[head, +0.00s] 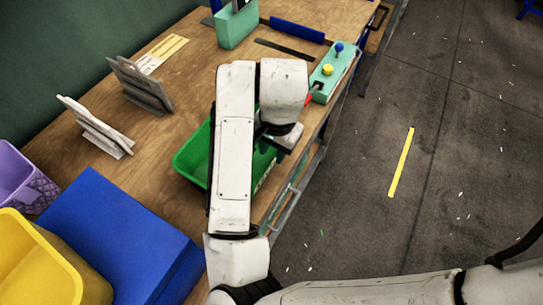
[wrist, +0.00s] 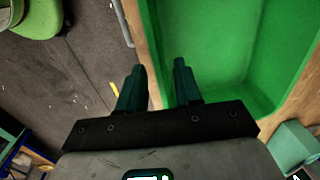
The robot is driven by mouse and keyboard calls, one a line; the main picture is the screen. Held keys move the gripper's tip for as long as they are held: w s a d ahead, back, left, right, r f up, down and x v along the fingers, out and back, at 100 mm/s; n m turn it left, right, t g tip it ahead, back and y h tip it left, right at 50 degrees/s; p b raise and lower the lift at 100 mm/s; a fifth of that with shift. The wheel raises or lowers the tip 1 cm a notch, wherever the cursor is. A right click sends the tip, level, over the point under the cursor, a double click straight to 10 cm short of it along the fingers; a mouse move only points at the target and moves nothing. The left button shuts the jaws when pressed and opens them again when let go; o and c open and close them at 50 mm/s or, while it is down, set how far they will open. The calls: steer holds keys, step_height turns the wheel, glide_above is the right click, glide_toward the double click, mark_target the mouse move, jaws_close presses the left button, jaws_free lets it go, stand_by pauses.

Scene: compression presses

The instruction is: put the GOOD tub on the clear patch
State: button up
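A green tub (head: 190,160) stands on the wooden table, largely hidden behind my arm in the head view. It has a pale marking on its front side, too small to read, so I cannot tell if it says GOOD. In the wrist view the green tub (wrist: 222,45) looks empty. My gripper (wrist: 158,75) is open with fingers apart; its near rim runs between the fingertips in the picture, and I cannot tell whether they touch it. In the head view my gripper (head: 277,143) is over the tub's right side, partly hidden. No patch marked as clear can be made out.
A yellow tub (head: 40,265), a blue box (head: 120,235) and a purple basket (head: 22,185) sit at the left. Grey plates (head: 140,85) stand on the wooden table (head: 190,60). A teal control box (head: 330,75) with knobs is at the right edge, beside open floor.

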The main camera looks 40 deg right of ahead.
step_height(320, 180, up, 6)
steer(key=p, duration=0.1)
steer(key=shift+s, duration=0.2)
steer(key=d+n+t+h, duration=0.2)
steer(key=d+n+h, duration=0.4)
steer(key=d, duration=0.9)
steer(key=s+a+f+n+g+y, duration=0.1)
steer(key=s+a+f+n+y, duration=0.1)
steer(key=s+a+f+n, duration=0.2)
steer(key=s+a+f+n+g+y, duration=0.1)
steer(key=s+a+f+n+y, duration=0.2)
steer(key=s+a+f, duration=0.5)
steer(key=s+f+n, duration=0.1)
steer(key=s+f, duration=0.3)
steer(key=s, duration=0.1)
steer(key=shift+s+f, duration=0.2)
steer(key=shift+f, duration=0.1)
